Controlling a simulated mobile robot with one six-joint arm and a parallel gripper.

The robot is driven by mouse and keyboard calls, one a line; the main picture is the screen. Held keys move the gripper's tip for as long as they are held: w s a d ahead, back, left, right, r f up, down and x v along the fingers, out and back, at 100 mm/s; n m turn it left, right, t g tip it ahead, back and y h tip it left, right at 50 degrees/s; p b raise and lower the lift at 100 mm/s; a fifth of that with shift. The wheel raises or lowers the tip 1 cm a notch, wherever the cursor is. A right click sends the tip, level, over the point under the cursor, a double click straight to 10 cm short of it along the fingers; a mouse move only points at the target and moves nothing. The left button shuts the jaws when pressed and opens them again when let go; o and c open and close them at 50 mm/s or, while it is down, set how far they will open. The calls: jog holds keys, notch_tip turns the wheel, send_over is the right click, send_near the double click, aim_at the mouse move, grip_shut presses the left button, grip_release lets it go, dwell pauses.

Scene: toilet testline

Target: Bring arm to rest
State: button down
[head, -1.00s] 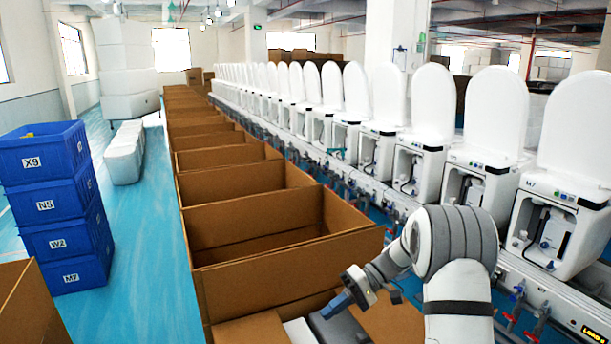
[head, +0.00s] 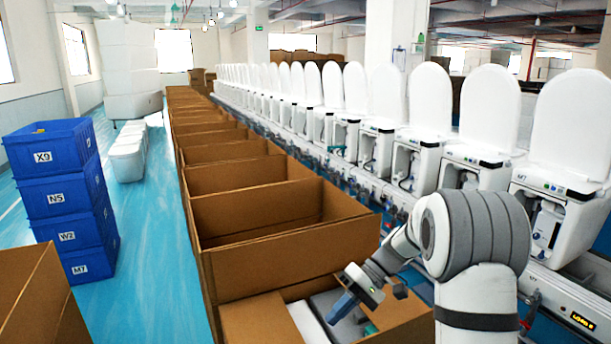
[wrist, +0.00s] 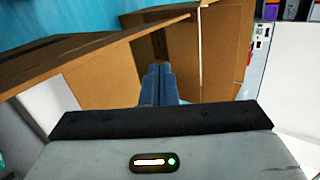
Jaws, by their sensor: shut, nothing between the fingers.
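My gripper (head: 341,307) is at the lower middle of the head view, over a near open cardboard box (head: 262,321) with white and grey contents. Its blue fingers point down and to the left. In the wrist view the blue fingers (wrist: 157,84) are together with nothing between them, in front of brown cardboard walls. My white and grey arm is bent, with its elbow at the right of the head view.
A row of open cardboard boxes (head: 285,232) runs into the distance. Toilets (head: 480,125) stand in a line on the right, close to my arm. Stacked blue crates (head: 65,200) stand at the left. The blue floor (head: 150,250) between crates and boxes is clear.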

jog(key=s+d+f+m+t+h+b, duration=0.1)
jog(key=s+d+m+t+h+b, duration=0.1)
jog(key=s, duration=0.8)
jog(key=s+d+f+m+t+h+b, duration=0.1)
jog(key=s+d+t+h+b, duration=0.4)
jog(key=s, duration=0.5)
jog(key=shift+s+d+m+h, duration=0.4)
jog(key=shift+d+m+h, duration=0.15)
jog(key=shift+h, duration=0.65)
jog(key=shift+f, duration=0.15)
